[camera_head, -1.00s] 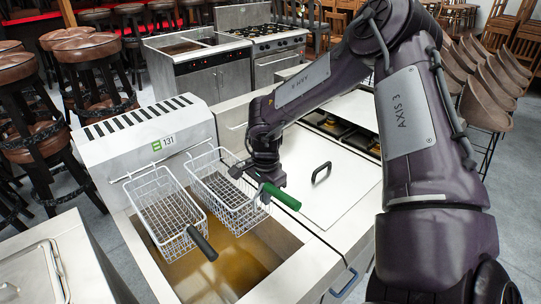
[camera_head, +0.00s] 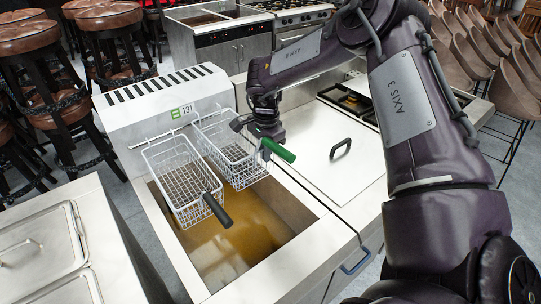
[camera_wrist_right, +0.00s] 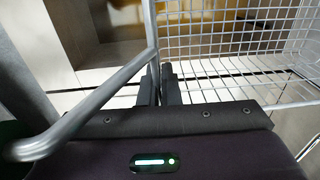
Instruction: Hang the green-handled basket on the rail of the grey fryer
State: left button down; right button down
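The green-handled basket (camera_head: 226,150) is a wire basket held level over the oil well of the grey fryer (camera_head: 150,97), beside the black-handled basket (camera_head: 180,185). Its green handle (camera_head: 278,150) points to the front right. Its back edge is close to the rail (camera_head: 138,144) on the fryer's back panel; I cannot tell whether it is hooked on. My right gripper (camera_head: 258,148) is at the handle end of the basket. In the wrist view its dark fingers (camera_wrist_right: 160,85) are close together on the basket's wire (camera_wrist_right: 150,30), near the handle rod (camera_wrist_right: 95,100). My left gripper is not in view.
The black-handled basket hangs at the back panel, just left of the held one. A white lid (camera_head: 325,165) with a black grip covers the neighbouring unit on the right. A counter with metal lids (camera_head: 35,245) stands at the left. Bar stools (camera_head: 105,20) are behind.

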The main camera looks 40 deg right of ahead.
jog(key=shift+w, duration=0.75)
jog(key=shift+f+b, duration=1.25)
jog(key=shift+f, duration=0.05)
jog(key=c, duration=1.6)
grip_release()
jog(key=shift+s, duration=0.1)
jog(key=shift+o, duration=0.2)
jog(key=shift+s+f, duration=0.1)
notch_tip(320, 180, up, 8)
jog(key=b, duration=0.1)
